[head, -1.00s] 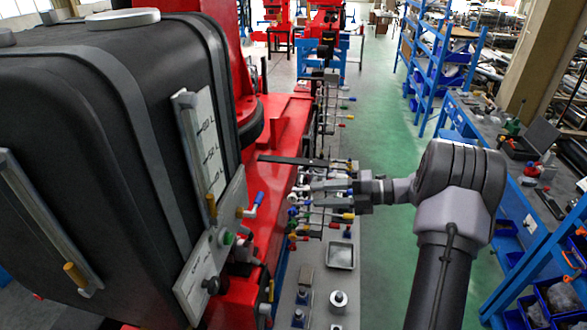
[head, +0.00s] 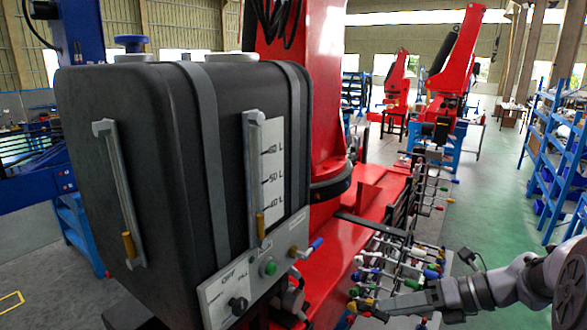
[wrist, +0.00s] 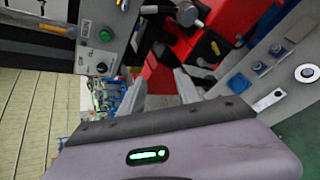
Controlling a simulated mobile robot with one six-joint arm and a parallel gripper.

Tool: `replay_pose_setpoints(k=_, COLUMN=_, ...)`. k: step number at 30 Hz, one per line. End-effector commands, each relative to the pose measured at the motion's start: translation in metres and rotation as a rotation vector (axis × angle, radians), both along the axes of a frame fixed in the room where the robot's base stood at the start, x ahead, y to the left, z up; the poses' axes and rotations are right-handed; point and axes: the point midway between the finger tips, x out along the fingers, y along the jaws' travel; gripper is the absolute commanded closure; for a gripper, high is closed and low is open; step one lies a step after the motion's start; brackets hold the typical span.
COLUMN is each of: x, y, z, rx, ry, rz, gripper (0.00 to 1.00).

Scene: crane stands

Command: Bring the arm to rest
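My gripper (head: 388,305) is at the lower right of the head view, at the end of my grey arm (head: 505,287). It points left toward the lever bank (head: 400,265) with its coloured knobs. In the wrist view my gripper (wrist: 160,88) shows two grey fingers standing apart. I see nothing held between them. Whether the fingertips touch any lever cannot be told from the head view. The rest of the arm is cut off at the right edge.
A black tank (head: 150,165) with a level gauge (head: 265,172) fills the left. Below it is a control panel (head: 240,290) with a green button and a valve. A red crane base (head: 335,240) stands behind. Green floor (head: 480,230) is open at right, before blue shelves (head: 550,150).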

Motion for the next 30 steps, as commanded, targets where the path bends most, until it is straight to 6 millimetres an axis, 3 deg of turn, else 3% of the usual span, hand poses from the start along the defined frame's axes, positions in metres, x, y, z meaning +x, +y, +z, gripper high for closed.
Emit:
replay_pose_setpoints(k=1, x=-0.010, y=0.015, z=-0.020, rx=-0.076, ry=-0.064, rz=0.075, gripper=0.60)
replay_pose_setpoints(k=5, x=-0.048, y=0.055, z=-0.055, rx=-0.323, ry=-0.279, rz=0.344, gripper=0.60)
replay_pose_setpoints(k=8, x=-0.092, y=0.085, z=-0.099, rx=-0.562, ry=-0.514, rz=0.647, gripper=0.60)
replay_pose_setpoints(k=9, x=-0.113, y=0.096, z=-0.122, rx=-0.671, ry=-0.631, rz=0.801, gripper=0.60)
replay_pose_setpoints(k=12, x=-0.164, y=0.111, z=-0.182, rx=-0.941, ry=-0.938, rz=1.210, gripper=0.60)
replay_pose_setpoints(k=16, x=-0.206, y=0.113, z=-0.237, rx=-1.203, ry=-1.240, rz=1.645, gripper=0.60)
replay_pose_setpoints(k=18, x=-0.217, y=0.112, z=-0.252, rx=-1.290, ry=-1.336, rz=1.796, gripper=0.60)
replay_pose_setpoints(k=21, x=-0.224, y=0.110, z=-0.259, rx=-1.358, ry=-1.408, rz=1.912, gripper=0.60)
replay_pose_setpoints(k=30, x=-0.225, y=0.110, z=-0.254, rx=-1.372, ry=-1.420, rz=1.938, gripper=0.60)
